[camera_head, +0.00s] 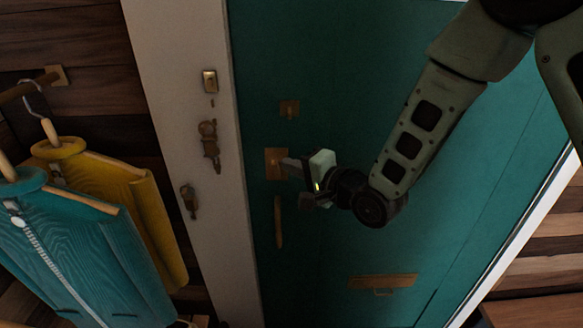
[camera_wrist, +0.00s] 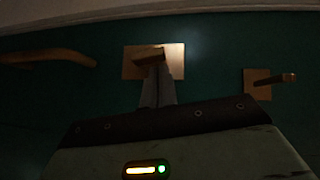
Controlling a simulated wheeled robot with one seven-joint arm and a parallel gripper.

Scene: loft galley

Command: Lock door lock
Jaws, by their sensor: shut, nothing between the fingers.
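The teal door (camera_head: 340,80) has a square brass lock plate (camera_head: 270,160) near its left edge. In the wrist view this plate (camera_wrist: 133,68) is lit and carries a short brass turn piece (camera_wrist: 149,54). My gripper (camera_head: 286,164) is shut and empty, its fingertips (camera_wrist: 158,70) right at the turn piece and covering part of the plate. Whether they touch the piece I cannot tell. A smaller brass plate (camera_head: 289,108) sits above on the door. In the wrist view this smaller plate (camera_wrist: 255,84) shows a thin turn piece (camera_wrist: 275,79) sticking out.
A brass pull handle (camera_head: 278,222) is below the lock plate. A brass letter slot (camera_head: 383,280) is lower on the door. The pale door frame (camera_head: 185,60) carries several brass fittings, including a chain-like one (camera_head: 208,145). Yellow (camera_head: 128,195) and blue (camera_head: 80,255) coats hang at the left.

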